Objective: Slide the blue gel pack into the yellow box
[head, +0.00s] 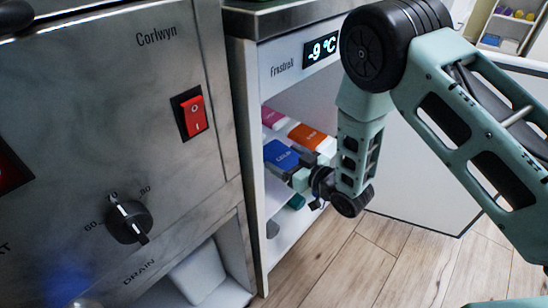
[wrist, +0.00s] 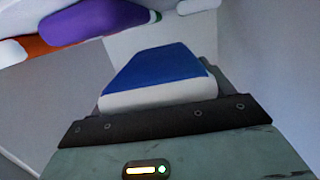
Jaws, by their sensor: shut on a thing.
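The blue gel pack (head: 279,155) is a flat blue pack with a white edge, inside the open freezer. My gripper (head: 299,170) is shut on its near end. In the wrist view the pack (wrist: 160,68) extends forward from the dark jaw edge of my gripper (wrist: 160,116), lying roughly flat. From these views I cannot tell whether the pack still touches a shelf. I see no yellow box in either view.
An orange pack (head: 311,136) and a pink pack (head: 272,117) lie beyond the blue one; a purple pack (wrist: 95,20) is above left in the wrist view. The freezer door (head: 425,205) stands open at the right. A steel unit (head: 125,75) flanks the left.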

